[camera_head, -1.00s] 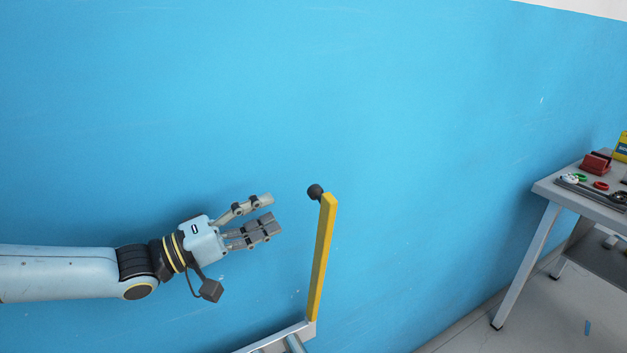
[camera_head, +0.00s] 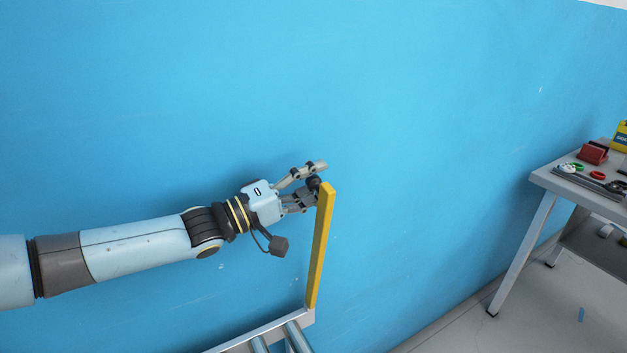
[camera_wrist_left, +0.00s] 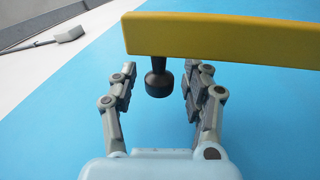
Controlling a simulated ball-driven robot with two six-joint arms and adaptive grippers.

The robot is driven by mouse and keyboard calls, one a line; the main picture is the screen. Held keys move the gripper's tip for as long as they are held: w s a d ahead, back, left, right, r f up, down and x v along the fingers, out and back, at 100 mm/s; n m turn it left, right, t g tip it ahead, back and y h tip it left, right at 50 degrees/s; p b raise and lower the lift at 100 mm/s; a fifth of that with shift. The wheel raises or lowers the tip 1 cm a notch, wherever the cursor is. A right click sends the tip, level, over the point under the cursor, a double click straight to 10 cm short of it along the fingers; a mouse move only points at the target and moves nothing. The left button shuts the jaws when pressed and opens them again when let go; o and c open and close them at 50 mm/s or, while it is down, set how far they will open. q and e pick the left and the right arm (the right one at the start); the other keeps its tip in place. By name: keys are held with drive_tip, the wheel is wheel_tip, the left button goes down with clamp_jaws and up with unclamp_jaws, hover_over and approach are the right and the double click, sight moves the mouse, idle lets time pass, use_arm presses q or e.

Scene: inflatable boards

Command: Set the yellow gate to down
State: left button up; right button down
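The yellow gate (camera_head: 321,250) is a bar standing nearly upright, rising from the corner of a metal roller frame. A black knob (camera_head: 313,183) sticks out near its top, on the side facing my left gripper. My left gripper (camera_head: 318,180) is at the knob, its fingers on either side of it. In the left wrist view the gate (camera_wrist_left: 225,38) crosses the top, and the knob (camera_wrist_left: 158,84) hangs between the two open fingers (camera_wrist_left: 158,85), with gaps visible on both sides. My right gripper is not in view.
The metal roller frame (camera_head: 262,334) is at the bottom, below the gate. A blue wall (camera_head: 430,120) stands behind. A workbench (camera_head: 545,182) with tools, a red item (camera_head: 593,153) and a yellow box (camera_head: 621,137) is at the right.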

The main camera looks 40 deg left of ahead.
use_arm(q)
clamp_jaws()
drive_tip(key=shift+w+d+f, duration=0.1)
drive_tip(key=shift+w+f, duration=0.05)
idle(0.5)
